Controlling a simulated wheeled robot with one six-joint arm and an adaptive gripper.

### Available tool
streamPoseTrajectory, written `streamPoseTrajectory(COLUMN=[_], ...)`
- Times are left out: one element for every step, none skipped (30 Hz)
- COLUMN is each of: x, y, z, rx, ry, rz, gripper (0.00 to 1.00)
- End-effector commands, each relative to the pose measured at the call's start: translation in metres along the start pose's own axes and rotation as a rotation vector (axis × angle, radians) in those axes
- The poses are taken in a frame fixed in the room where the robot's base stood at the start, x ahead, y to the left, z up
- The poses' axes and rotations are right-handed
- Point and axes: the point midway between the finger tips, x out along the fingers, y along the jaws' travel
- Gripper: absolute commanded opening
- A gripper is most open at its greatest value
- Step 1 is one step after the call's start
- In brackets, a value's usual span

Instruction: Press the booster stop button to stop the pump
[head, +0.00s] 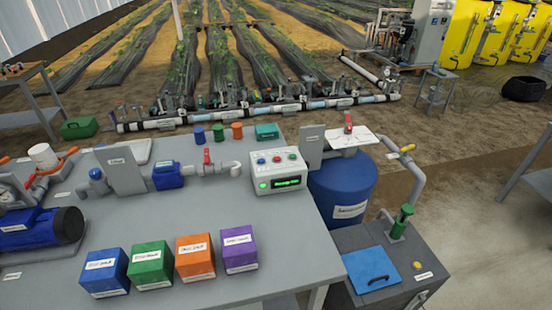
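A pale grey control box (308,184) stands at the right part of the grey bench. Its sloped top carries a blue button (261,161) at the left, and two reddish buttons, one in the middle (277,159) and one at the right (292,156). Its front has a lit green display (287,182) and a round green light or button (263,185). The labels are too small to read, so I cannot tell which button is the booster stop. A blue motor-like pump body (42,229) lies at the bench's left. My gripper is not in view.
Blue, green, orange and purple boxes (240,247) stand along the bench front. A blue valve body (167,176) and red-handled valve are left of the control box. The bench top (287,252) before the control box is clear.

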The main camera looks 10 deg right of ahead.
Motion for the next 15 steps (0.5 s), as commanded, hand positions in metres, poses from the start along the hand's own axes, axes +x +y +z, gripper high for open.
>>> streamPoseTrajectory(x=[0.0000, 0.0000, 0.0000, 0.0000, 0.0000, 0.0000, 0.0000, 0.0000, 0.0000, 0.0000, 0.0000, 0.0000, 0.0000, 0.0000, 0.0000], y=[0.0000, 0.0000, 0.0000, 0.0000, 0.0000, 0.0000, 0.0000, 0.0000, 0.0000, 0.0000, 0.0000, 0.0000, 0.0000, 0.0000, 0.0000], z=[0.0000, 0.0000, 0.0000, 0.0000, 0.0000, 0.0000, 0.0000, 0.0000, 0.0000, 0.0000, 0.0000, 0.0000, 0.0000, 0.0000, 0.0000], rx=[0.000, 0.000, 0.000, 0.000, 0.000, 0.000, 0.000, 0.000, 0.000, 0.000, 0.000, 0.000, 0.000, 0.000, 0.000], ry=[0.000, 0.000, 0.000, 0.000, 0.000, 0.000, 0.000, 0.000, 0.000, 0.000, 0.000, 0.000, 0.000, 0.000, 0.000], rz=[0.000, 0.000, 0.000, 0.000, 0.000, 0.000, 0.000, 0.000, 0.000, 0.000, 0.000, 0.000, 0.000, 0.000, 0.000], gripper=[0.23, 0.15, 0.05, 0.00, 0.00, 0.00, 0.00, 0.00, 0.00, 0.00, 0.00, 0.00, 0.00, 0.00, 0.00])
